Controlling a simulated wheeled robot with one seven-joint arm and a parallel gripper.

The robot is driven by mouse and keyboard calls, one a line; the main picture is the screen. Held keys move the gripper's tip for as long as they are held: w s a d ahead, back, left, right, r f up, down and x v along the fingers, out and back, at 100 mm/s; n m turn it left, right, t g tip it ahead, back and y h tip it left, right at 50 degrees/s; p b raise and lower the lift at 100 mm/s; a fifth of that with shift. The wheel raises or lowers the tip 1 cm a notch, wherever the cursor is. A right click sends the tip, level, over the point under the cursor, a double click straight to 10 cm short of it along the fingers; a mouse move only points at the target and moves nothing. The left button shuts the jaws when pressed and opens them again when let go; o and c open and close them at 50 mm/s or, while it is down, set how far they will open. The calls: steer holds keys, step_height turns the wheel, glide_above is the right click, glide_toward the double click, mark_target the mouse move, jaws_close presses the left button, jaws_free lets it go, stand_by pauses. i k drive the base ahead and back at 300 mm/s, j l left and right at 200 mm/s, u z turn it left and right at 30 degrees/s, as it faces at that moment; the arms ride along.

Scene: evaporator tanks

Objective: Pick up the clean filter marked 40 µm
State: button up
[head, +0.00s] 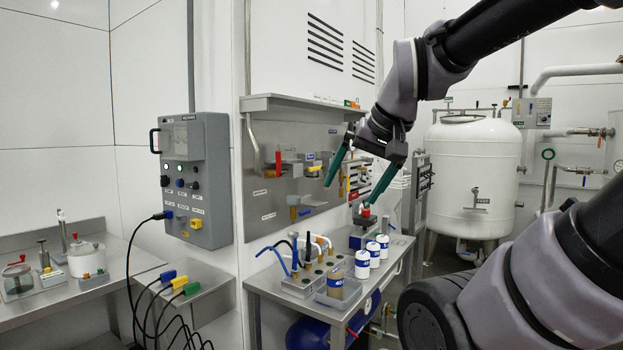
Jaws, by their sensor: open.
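Three white filters with blue bands stand upright in a row on the steel bench, the nearest (362,264), the middle one (373,254) and the farthest (382,244). Their markings are too small to read, so I cannot tell which is 40 µm. A brownish filter with a blue band (335,284) stands in a clear tray (338,303) to their left. My gripper (349,192) is open and empty, with green fingers pointing down. In the picture it is above the filters, in front of the wall panel, and apart from them.
A rack with blue and black hoses (300,284) stands left of the clear tray. A device with a red top (364,216) stands behind the filters. Valves (290,165) stick out from the steel wall panel (262,200). A shelf (290,100) runs above it. A white tank (475,170) stands right.

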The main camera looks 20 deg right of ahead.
mark_target(362, 259)
steer(key=l+z, duration=0.15)
steer(key=l, duration=0.3)
steer(key=i+l+u, duration=0.2)
steer(key=i+l, duration=0.15)
steer(key=l, duration=0.25)
steer(key=i+l+u, duration=0.2)
steer(key=i+l, duration=0.15)
steer(key=l, duration=0.3)
steer(key=i+l+u, duration=0.15)
steer(key=l, duration=0.15)
steer(key=i+l+u, duration=0.1)
steer(key=l, duration=0.25)
steer(key=i+l+u, duration=0.1)
steer(key=l, duration=0.25)
steer(key=i+l+u, duration=0.1)
steer(key=l, duration=0.2)
steer(key=i+l, duration=0.2)
steer(key=l, duration=0.15)
steer(key=i+l+u, duration=0.15)
steer(key=l, duration=0.15)
steer(key=z, duration=0.4)
